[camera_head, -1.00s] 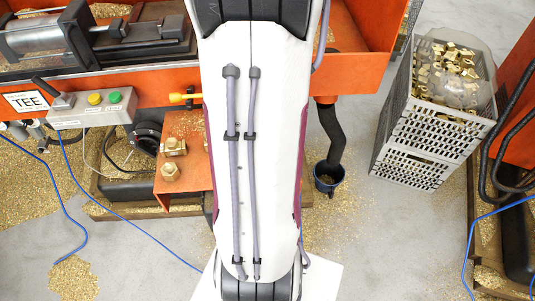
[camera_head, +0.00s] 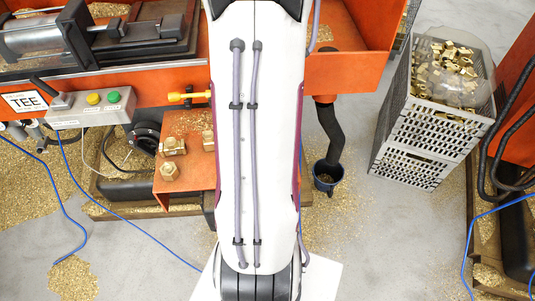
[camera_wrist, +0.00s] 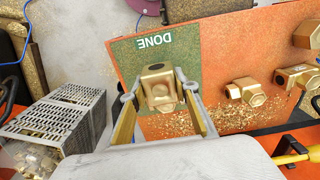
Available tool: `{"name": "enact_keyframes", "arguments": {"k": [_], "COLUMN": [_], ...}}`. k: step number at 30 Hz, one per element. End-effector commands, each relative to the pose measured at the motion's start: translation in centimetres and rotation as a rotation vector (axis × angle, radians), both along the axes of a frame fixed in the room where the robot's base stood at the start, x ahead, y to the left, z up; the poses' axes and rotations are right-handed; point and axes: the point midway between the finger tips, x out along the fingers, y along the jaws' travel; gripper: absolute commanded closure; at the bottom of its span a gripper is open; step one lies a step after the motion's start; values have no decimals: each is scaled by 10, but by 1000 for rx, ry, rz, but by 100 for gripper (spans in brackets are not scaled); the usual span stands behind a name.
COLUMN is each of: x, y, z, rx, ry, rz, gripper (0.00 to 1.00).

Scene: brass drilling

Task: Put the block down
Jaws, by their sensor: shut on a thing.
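My gripper (camera_wrist: 160,100) is in the wrist view, with a finger on each side of a brass block (camera_wrist: 159,88). It is shut on the block. The block has a round opening in the face towards the camera. Behind it is a green area marked DONE (camera_wrist: 153,42) on an orange plate (camera_wrist: 238,45). I cannot tell whether the block touches the green area. In the head view my arm hides the gripper, the block and the green area; part of the orange plate (camera_head: 200,180) shows beside the arm.
Brass fittings stand on the orange plate, one of them nearest the front (camera_head: 169,171); they also show in the wrist view (camera_wrist: 247,91). Brass chips lie around them. A grey crate (camera_head: 420,130) of brass parts and a dark bucket (camera_head: 327,178) stand to the right.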

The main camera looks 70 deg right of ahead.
Motion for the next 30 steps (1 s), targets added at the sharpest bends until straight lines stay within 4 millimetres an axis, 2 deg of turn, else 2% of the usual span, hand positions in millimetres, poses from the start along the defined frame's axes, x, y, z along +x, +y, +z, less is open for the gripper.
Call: {"name": "enact_keyframes", "arguments": {"k": [13, 24, 30], "x": [0, 0, 0], "y": [0, 0, 0], "z": [-3, -31, -38], "rx": [-1, 0, -2], "ry": [0, 0, -1], "rz": [0, 0, 0], "gripper": [100, 100, 100]}}
